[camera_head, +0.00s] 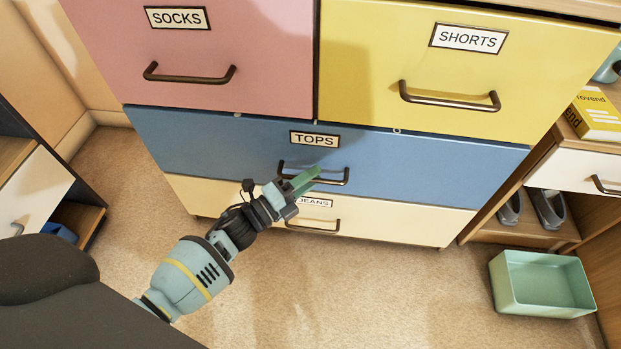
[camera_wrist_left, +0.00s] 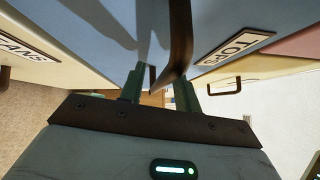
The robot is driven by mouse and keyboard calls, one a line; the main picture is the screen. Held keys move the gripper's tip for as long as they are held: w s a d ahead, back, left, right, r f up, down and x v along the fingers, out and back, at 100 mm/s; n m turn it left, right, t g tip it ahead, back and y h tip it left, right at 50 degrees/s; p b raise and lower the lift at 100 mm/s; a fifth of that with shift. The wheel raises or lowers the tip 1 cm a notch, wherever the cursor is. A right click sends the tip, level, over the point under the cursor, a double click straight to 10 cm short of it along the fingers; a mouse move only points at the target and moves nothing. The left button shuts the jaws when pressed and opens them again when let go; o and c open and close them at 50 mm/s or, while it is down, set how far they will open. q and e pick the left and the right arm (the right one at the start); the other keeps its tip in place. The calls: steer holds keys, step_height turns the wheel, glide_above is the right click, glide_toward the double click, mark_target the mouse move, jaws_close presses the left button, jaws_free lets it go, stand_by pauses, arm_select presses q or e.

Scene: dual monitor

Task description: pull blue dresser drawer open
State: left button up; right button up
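The blue drawer (camera_head: 225,145), labelled TOPS, spans the dresser's width below the pink and yellow drawers. It looks flush with the dresser front. Its dark bar handle (camera_head: 335,182) sits under the label and shows large in the left wrist view (camera_wrist_left: 181,40). My left gripper (camera_head: 306,180) is at this handle, partly covering it in the head view. In the left wrist view its green fingers (camera_wrist_left: 160,88) are apart, with the handle appearing to pass between them. I cannot tell whether either finger touches it. My right gripper is not in view.
Above are the pink SOCKS drawer (camera_head: 200,60) and yellow SHORTS drawer (camera_head: 380,60); below is the cream JEANS drawer (camera_head: 400,222). A green bin (camera_head: 540,285) stands on the floor at right, near a shelf with shoes (camera_head: 547,208). The carpet (camera_head: 350,290) before the dresser is clear.

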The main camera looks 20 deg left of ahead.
arm_select(q)
steer(key=shift+w, duration=0.15)
steer(key=shift+c, duration=0.3)
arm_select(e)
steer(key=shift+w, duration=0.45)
arm_select(q)
jaws_close()
steer(key=shift+d, duration=0.1)
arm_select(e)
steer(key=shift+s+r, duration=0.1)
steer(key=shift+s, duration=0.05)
